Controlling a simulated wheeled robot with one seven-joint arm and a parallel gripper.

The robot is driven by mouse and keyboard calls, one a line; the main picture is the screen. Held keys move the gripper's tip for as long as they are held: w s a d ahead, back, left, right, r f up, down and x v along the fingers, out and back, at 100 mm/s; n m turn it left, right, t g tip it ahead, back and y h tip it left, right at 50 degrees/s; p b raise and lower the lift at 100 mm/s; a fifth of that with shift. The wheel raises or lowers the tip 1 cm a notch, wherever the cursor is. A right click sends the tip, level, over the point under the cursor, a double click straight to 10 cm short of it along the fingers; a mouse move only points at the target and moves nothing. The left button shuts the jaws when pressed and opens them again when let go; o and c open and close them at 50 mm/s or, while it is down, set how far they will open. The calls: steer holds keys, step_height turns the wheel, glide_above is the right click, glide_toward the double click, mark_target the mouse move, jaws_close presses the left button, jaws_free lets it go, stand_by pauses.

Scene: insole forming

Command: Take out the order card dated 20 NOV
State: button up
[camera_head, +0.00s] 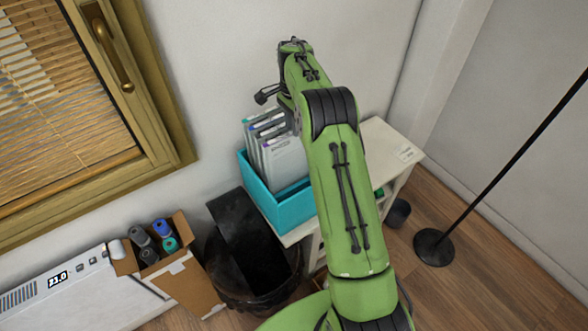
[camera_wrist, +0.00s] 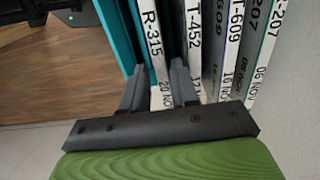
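The order card marked R-315 and 20 NOV (camera_wrist: 153,42) stands in the wrist view, at the left end of a row of labelled cards. My gripper (camera_wrist: 158,72) has its two dark fingers apart, one on each side of this card's lower part. A gap shows beside the card, so I see no firm grip. The T-452 card (camera_wrist: 193,35) stands just right of the right finger. In the head view the teal box (camera_head: 285,208) holds the upright cards (camera_head: 285,158); my arm hides part of them, and their dates are unreadable there.
More cards, one dated 06 NOV (camera_wrist: 262,50), stand to the right in the wrist view. The box stands on a white table (camera_head: 392,150) against the wall. A black bin (camera_head: 250,255) and a cardboard box of rolls (camera_head: 190,280) stand to the left.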

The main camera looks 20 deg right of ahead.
mark_target(293, 140)
steer(key=shift+w+f, duration=0.1)
steer(key=shift+f, duration=0.55)
step_height(293, 140, down, 5)
steer(key=shift+a+r, duration=0.1)
steer(key=shift+a, duration=0.05)
steer(key=shift+f, duration=0.3)
jaws_close()
steer(key=shift+r, duration=0.1)
